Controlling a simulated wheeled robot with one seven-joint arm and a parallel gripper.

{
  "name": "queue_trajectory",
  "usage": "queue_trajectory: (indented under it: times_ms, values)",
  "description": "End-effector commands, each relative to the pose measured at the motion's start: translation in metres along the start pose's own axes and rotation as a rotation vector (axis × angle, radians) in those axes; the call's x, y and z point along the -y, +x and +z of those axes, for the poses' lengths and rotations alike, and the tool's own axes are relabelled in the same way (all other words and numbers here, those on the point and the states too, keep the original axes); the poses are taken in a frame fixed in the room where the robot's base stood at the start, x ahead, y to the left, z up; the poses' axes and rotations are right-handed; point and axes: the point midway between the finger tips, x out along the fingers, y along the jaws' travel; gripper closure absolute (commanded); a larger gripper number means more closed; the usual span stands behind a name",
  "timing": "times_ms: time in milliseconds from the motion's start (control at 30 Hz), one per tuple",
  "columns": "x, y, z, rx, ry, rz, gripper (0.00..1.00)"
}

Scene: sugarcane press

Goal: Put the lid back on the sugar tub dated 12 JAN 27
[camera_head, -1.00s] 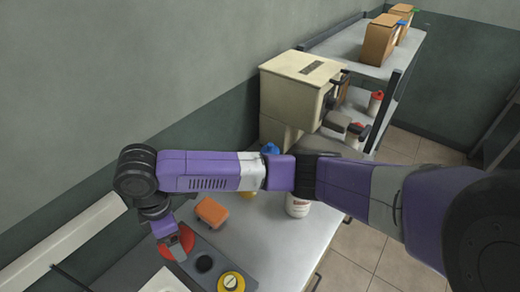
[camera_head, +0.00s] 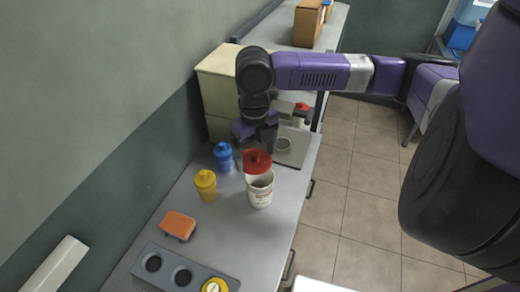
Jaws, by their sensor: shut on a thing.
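My gripper (camera_head: 262,148) points down and is shut on a red lid (camera_head: 257,162). The lid is at the far upper edge of a white tub (camera_head: 260,196) with red print. The tub stands upright on the grey counter, and part of its open mouth shows below the lid. The lid looks raised and not seated; whether it touches the rim I cannot tell. The date on the tub is too small to read.
A blue-lidded jar (camera_head: 223,156) and a yellow jar (camera_head: 205,184) stand just left of the tub. An orange block (camera_head: 178,225) and a grey holder with round holes (camera_head: 200,270) and a yellow lid (camera_head: 214,286) lie nearer. A cream machine (camera_head: 214,86) stands behind.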

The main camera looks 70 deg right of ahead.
Motion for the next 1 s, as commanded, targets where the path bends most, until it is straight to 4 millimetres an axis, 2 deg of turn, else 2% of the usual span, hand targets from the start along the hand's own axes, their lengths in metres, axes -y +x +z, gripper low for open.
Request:
queue_trajectory:
  times_ms: [100, 367, 1000]
  values:
    - [0.01, -0.002, -0.007, 0.0, -0.047, -0.001, 0.55]
    - [0.011, 0.007, -0.008, 0.0, -0.059, 0.0, 0.55]
    - [0.011, 0.059, -0.007, 0.0, -0.057, 0.0, 0.55]
